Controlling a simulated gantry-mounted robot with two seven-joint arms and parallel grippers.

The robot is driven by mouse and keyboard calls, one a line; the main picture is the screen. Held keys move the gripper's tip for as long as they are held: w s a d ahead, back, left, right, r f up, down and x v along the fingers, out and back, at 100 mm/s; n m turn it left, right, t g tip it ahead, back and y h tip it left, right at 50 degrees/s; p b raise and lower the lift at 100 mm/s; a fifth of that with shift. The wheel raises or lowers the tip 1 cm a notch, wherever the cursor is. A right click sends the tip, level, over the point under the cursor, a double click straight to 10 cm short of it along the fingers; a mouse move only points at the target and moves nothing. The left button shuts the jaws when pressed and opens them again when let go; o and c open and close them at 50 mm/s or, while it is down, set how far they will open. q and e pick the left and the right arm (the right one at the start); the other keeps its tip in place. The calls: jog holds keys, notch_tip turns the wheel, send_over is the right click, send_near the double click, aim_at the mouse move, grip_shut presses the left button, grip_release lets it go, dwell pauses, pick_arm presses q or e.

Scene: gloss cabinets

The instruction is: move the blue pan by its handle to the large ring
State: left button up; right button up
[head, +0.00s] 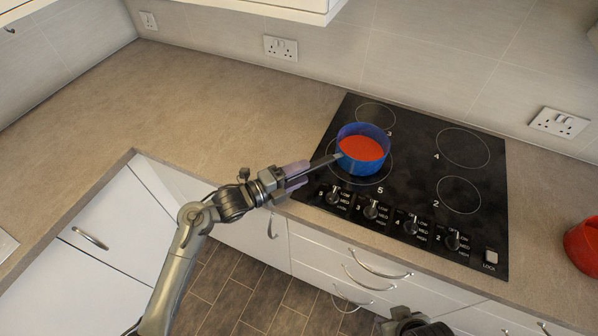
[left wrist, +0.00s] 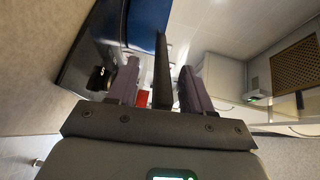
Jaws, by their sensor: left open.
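The blue pan (head: 362,168), with red inside, sits on the front-left ring of the black hob. Its dark handle (head: 326,160) points left towards my left gripper (head: 308,170). In the left wrist view the handle (left wrist: 162,75) stands between the two open fingers of my left gripper (left wrist: 157,88), with gaps on both sides; the blue pan (left wrist: 148,22) is beyond. The back-right ring (head: 462,147), marked 4, looks large and is bare. A dark part of my right arm shows at the bottom edge; its fingers cannot be made out.
The hob (head: 420,165) also has smaller bare rings at back left (head: 375,117) and front right (head: 458,195). Knobs (head: 371,209) line its front edge. A red pot (head: 583,245) stands on the counter at right. The counter (head: 200,100) left of the hob is clear.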

pick_arm(q)
jog(key=b+v, duration=0.1)
jog(key=v, duration=0.9)
jog(key=shift+a+r, duration=0.25)
jog(key=shift+s, duration=0.15)
